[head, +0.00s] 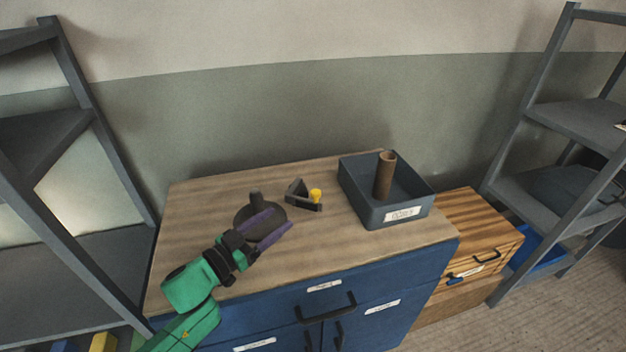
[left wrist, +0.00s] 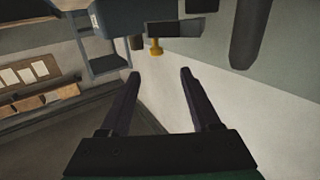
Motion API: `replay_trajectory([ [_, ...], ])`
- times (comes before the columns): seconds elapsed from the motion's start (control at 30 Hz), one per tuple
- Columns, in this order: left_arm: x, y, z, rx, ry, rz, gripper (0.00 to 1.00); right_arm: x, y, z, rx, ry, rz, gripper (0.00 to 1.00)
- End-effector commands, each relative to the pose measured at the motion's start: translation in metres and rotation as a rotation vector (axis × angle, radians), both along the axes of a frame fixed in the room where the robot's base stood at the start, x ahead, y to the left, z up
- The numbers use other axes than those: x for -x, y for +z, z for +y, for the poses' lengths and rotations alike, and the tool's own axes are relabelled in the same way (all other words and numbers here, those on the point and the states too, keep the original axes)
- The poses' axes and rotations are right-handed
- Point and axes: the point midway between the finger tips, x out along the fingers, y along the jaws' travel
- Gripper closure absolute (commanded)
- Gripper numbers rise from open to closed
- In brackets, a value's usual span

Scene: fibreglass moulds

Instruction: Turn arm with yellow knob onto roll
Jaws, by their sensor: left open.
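A dark bracket-like arm (head: 296,190) with a yellow knob (head: 316,194) stands on the wooden tabletop, right of a round dark base with a short upright post (head: 256,201). A brown roll (head: 384,178) stands upright inside a dark grey bin (head: 366,204), apart from the knob. My left gripper (head: 281,220) is open and empty, with purple fingers over the round base, which it partly hides. In the left wrist view the yellow knob (left wrist: 155,47) shows beyond the gap between the open fingertips (left wrist: 160,75), not touching them. My right gripper is not in view.
The wooden tabletop (head: 340,248) over blue drawers is clear at its front and right of the gripper. A small wooden drawer unit (head: 478,240) adjoins it on the right. Grey shelf racks stand at left (head: 75,75) and right (head: 530,85). A wall closes the back.

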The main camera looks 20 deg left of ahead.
Motion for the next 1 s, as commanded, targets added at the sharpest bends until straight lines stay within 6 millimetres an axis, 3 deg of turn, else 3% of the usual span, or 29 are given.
replay_trajectory([
  [0.17,-0.020,0.003,-0.009,0.003,-0.002,-0.005,0.37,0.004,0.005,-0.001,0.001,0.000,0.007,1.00],
  [0.37,-0.063,0.004,-0.029,0.003,0.000,-0.005,0.37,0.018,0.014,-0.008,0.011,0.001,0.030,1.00],
  [0.63,-0.119,0.001,-0.056,0.001,0.001,-0.003,0.37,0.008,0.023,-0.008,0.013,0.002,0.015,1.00],
  [0.77,-0.129,0.000,-0.061,0.000,0.000,-0.001,0.37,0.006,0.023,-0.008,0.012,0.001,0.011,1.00],
  [1.0,-0.130,-0.001,-0.062,0.000,0.000,-0.001,0.37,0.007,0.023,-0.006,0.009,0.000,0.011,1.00],
])
